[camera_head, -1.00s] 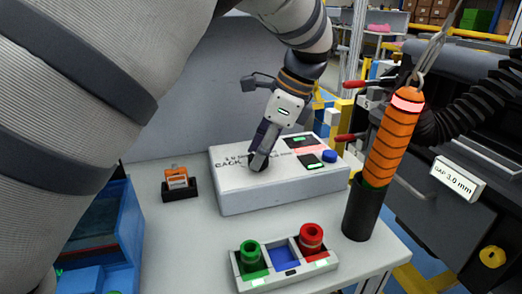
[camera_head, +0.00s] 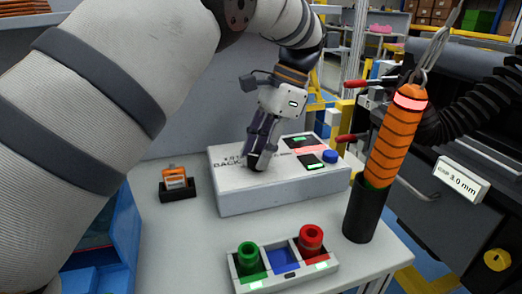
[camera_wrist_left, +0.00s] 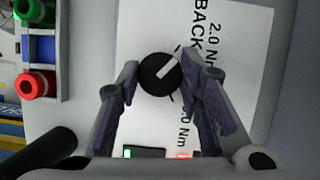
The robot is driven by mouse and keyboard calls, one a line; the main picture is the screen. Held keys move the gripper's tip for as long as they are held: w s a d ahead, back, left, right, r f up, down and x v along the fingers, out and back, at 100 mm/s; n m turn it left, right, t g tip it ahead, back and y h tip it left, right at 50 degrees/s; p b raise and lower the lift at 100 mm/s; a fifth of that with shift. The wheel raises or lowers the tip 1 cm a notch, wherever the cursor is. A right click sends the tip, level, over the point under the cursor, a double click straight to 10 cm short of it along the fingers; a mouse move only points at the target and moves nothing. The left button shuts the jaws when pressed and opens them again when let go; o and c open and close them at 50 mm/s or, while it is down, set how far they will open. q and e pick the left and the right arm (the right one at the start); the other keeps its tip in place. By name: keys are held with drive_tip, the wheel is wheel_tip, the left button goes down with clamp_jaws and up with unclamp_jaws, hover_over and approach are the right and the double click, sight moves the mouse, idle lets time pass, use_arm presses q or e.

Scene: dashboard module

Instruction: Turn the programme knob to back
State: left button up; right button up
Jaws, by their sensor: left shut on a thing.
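The programme knob (camera_wrist_left: 160,74) is a black round dial with a white pointer line, on the white top of a control box (camera_head: 270,200). In the left wrist view the pointer slants up and to the right, toward the printed BACK label (camera_wrist_left: 198,22). Other printed labels include 2.0 Nm, partly hidden by the fingers. My left gripper (camera_head: 255,163) reaches down onto the box top in the head view. In the left wrist view its fingers (camera_wrist_left: 160,77) are closed around the knob, one on each side. My right gripper is in neither view.
On the box are small lit displays (camera_head: 310,158) and a blue button (camera_head: 330,156). A tray (camera_head: 287,272) with green and red parts stands in front. An orange tool (camera_head: 396,140) stands in a black holder at right. A small orange item (camera_head: 175,177) is at left.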

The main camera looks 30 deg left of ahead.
use_arm(q)
drive_tip(key=shift+f+n, duration=0.1)
drive_tip(key=shift+n, duration=0.6)
drive_tip(key=shift+n+h, duration=0.3)
drive_tip(key=shift+h, duration=0.1)
drive_tip(key=o, duration=1.1)
drive_tip(key=shift+o, duration=0.2)
wheel_tip(320, 180, up, 10)
